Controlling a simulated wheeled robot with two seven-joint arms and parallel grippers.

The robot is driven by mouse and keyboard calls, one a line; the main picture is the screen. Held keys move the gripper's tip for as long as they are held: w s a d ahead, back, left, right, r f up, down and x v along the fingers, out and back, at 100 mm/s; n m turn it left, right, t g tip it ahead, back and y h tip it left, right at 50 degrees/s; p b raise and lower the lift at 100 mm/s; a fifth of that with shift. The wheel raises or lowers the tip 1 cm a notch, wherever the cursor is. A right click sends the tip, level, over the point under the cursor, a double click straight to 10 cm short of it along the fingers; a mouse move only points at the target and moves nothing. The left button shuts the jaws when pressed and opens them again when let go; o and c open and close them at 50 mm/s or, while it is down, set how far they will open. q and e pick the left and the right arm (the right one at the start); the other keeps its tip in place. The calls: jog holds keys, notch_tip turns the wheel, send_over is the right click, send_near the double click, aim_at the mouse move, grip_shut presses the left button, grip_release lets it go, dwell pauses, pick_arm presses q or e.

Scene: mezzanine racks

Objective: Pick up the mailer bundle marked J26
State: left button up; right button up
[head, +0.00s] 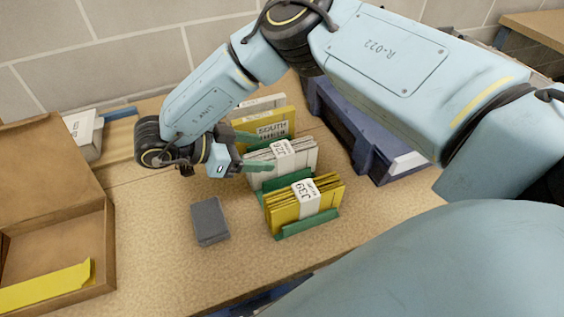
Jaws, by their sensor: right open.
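The mailer bundle marked J26 (300,160) is a grey-white stack with a white paper band. It stands on edge in a green rack (308,224), between a yellow bundle marked J39 (327,190) in front and a yellow bundle reading SOUTH (276,117) behind. My right gripper (262,152) reaches in from the left with its green fingers apart, at the left end of the J26 bundle. One finger is on the far side and one on the near side. I cannot tell whether they touch it. My left gripper is not in view.
A grey block (209,221) lies on the table left of the rack. An open cardboard box (108,262) with a yellow mailer stands at left. A blue bin (352,140) stands close right of the rack. Bare table shows between box and block.

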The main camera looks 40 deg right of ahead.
aim_at(275, 151)
jog(key=x, duration=0.4)
jog(key=shift+s+d+r, duration=0.15)
jog(key=shift+d+r, duration=0.1)
jog(key=shift+c, duration=0.5)
jog(key=c, duration=1)
jog(key=shift+r, duration=0.1)
